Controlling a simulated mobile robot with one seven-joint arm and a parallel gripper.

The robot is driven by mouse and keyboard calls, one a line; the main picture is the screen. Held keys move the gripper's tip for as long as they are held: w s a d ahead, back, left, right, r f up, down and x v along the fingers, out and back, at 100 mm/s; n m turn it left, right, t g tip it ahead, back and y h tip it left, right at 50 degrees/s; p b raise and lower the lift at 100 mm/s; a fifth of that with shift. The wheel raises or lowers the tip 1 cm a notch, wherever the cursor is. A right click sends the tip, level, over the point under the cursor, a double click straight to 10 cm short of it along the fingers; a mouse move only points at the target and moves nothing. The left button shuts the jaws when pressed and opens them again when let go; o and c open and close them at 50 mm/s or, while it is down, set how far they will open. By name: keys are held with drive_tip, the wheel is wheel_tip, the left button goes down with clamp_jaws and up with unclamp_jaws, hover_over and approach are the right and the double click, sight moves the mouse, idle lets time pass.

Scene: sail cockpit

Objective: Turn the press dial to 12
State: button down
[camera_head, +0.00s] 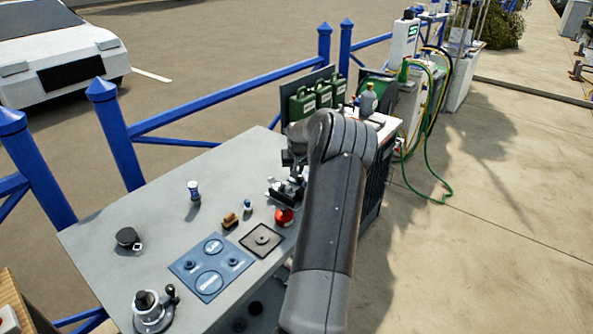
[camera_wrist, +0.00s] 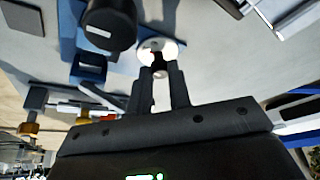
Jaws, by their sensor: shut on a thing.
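In the wrist view, a small round white disc (camera_wrist: 172,49) with a darker, reddish middle lies at my fingertips; it appears to be the press dial. My gripper (camera_wrist: 160,68) is shut on its small central knob, with one dark finger on each side. Any marks or numbers on the dial are too small to read. In the head view, my gripper (camera_head: 288,188) is at the right end of the grey table, largely hidden by my arm, and the dial cannot be made out there.
The grey table (camera_head: 150,208) carries a blue panel (camera_head: 210,268), a black-framed square plate (camera_head: 262,240), a red round thing (camera_head: 284,217), a brown-handled stamp (camera_head: 230,220) and a white-and-blue bottle (camera_head: 194,191). In the wrist view, a large black cylinder (camera_wrist: 110,22) stands close beside the disc.

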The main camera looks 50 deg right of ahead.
drive_tip(key=shift+n, duration=0.3)
drive_tip(key=n, duration=0.1)
drive_tip(key=n+t+y, duration=0.1)
drive_tip(key=n, duration=0.1)
drive_tip(key=shift+s+d+n, duration=0.1)
drive_tip(key=shift+d+n, duration=0.1)
drive_tip(key=shift+n, duration=0.1)
drive_tip(key=shift+d+n+y, duration=0.15)
drive_tip(key=shift+n+y, duration=0.75)
drive_tip(key=shift+n, duration=1.1)
drive_tip(key=c, duration=1.3)
unclamp_jaws()
drive_tip(key=v, duration=1)
drive_tip(key=shift+s+r, duration=0.3)
drive_tip(key=shift+r, duration=0.05)
